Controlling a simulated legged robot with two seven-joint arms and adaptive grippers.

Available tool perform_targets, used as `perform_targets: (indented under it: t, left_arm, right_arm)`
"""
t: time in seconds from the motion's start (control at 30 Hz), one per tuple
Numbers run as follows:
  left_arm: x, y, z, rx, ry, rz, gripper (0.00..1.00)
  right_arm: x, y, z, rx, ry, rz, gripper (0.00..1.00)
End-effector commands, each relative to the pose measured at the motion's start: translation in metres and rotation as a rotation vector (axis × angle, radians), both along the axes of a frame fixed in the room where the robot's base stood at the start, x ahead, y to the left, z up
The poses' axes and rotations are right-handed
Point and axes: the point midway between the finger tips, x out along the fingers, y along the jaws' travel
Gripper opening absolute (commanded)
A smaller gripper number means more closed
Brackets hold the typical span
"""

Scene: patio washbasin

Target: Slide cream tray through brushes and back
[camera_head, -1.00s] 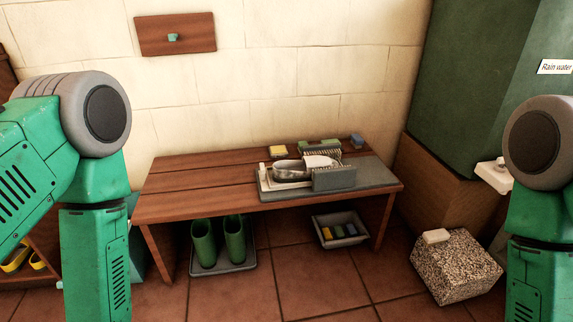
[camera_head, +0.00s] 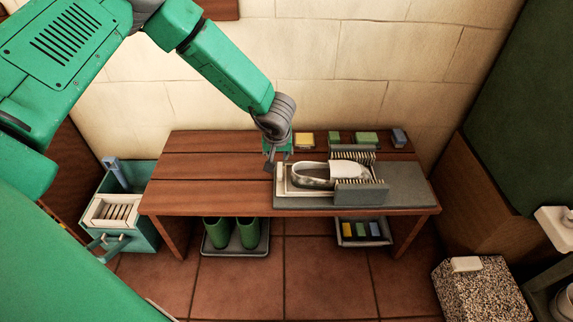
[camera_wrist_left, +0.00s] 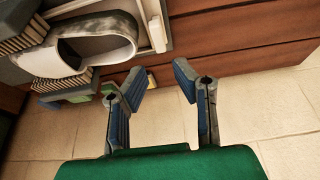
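The cream tray (camera_head: 281,181) lies on a grey board (camera_head: 405,185) on the wooden bench, with a grey-and-white slip-on shoe (camera_head: 340,172) on it. The shoe's right part is between a near brush block (camera_head: 360,193) and a far brush (camera_head: 353,155). My left gripper (camera_head: 276,160) is above the bench by the tray's left end. My right gripper is out of view.
A yellow block (camera_head: 304,139), green blocks (camera_head: 366,138) and a blue block (camera_head: 399,138) line the bench's back edge. Green boots (camera_head: 248,232) and a grey bin (camera_head: 362,231) are below. The bench's left side is clear. A stone block (camera_head: 480,292) stands right.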

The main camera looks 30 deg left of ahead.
Motion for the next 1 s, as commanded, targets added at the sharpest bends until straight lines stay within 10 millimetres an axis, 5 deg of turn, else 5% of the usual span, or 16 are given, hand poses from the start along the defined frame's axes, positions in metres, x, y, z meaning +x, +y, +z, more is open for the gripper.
perform_targets:
  t: [0.3,0.5,1.0]
  left_arm:
    - [0.022,0.015,-0.07,-0.001,0.002,-0.001,0.24]
    - [0.033,0.021,-0.099,-0.001,0.0,0.0,0.24]
    - [0.04,0.024,-0.112,0.0,0.0,-0.002,0.24]
  right_arm:
    - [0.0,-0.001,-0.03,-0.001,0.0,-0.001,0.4]
    - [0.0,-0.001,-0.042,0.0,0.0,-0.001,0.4]
    - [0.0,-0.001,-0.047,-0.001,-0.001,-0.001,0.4]
